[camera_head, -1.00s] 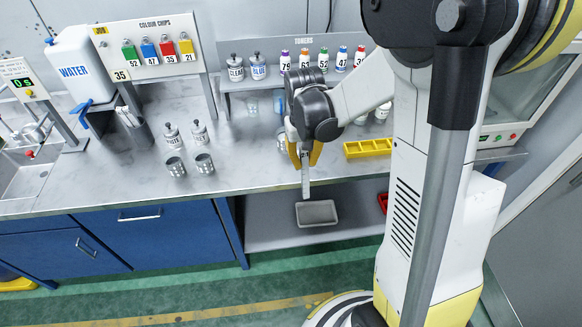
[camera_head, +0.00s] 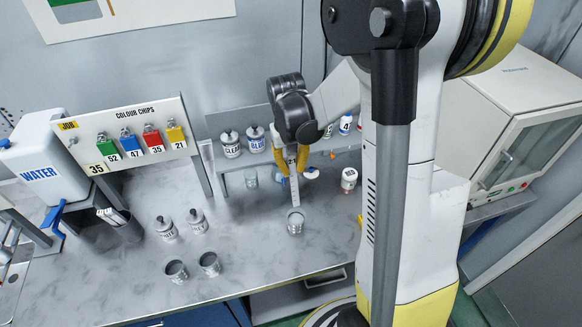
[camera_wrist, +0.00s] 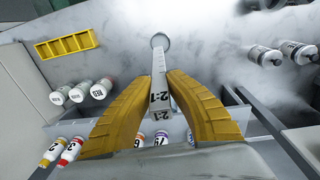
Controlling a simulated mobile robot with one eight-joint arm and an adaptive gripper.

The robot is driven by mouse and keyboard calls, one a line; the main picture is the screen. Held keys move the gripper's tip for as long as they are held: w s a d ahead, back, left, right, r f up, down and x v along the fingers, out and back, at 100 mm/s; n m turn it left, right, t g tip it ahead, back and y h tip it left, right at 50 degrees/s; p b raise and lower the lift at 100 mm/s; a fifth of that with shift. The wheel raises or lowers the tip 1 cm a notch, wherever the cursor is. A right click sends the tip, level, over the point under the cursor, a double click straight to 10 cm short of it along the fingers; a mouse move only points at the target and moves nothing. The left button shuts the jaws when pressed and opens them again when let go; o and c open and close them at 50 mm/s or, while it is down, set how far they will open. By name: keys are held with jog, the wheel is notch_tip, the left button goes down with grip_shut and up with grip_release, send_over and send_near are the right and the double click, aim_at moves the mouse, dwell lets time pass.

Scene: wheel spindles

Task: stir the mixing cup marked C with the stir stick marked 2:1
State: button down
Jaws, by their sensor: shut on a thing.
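My gripper (camera_head: 291,165) is shut on the flat white stir stick (camera_head: 295,192), which points down. In the wrist view, the stick (camera_wrist: 159,88) reads 2:1 between my yellow fingers (camera_wrist: 160,77). No letter is readable on any cup.
Two lidded bottles (camera_head: 165,229) stand behind the left cups. A toner shelf with bottles marked CLEAR (camera_head: 230,145) and BLUE is behind my gripper. A yellow tray (camera_wrist: 66,44) lies at the bench's right. Bare bench (camera_head: 250,235) lies between the cups.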

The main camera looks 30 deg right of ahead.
aim_at(293, 183)
jog(key=shift+s+f+b, duration=0.3)
jog(key=shift+f, duration=0.15)
notch_tip(293, 183, down, 5)
jog(key=b, duration=0.3)
jog(key=shift+w+f+b, duration=0.15)
jog(key=shift+b, duration=0.2)
notch_tip(293, 183, down, 8)
jog(key=b, duration=0.7)
jog(key=shift+r, duration=0.2)
jog(key=shift+a, duration=0.1)
